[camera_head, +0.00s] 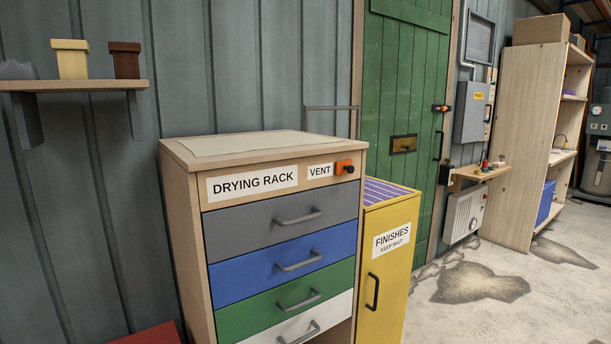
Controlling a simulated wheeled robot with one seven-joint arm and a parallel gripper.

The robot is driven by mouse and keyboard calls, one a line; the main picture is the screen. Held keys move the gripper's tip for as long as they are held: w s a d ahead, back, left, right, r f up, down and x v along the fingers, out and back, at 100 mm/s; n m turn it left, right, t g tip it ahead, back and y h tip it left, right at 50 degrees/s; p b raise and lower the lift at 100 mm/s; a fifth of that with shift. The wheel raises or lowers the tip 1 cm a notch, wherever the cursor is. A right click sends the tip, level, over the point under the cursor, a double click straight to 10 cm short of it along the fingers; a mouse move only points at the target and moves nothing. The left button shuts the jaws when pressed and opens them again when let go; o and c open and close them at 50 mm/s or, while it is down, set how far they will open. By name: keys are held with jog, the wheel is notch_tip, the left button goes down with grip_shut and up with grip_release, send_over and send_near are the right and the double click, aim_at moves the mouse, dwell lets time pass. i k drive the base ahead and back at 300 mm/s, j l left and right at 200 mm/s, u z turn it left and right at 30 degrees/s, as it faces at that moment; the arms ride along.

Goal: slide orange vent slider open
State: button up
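The orange vent slider (345,167) sits on the top front band of the drying rack cabinet (181,190), just right of the white VENT label (320,170). It is a small orange block with a dark round knob at its right side. It lies near the right end of the band. I cannot tell from this view how far along its track it is. My gripper is not in the head view.
The rack has grey, blue, green and white drawers with protruding handles. A yellow FINISHES cabinet (392,270) stands close on its right. A wall shelf (75,85) holds two small pots at the left. Open concrete floor (540,285) lies at the right.

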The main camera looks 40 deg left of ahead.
aim_at(342, 167)
jog(key=u, duration=1.95)
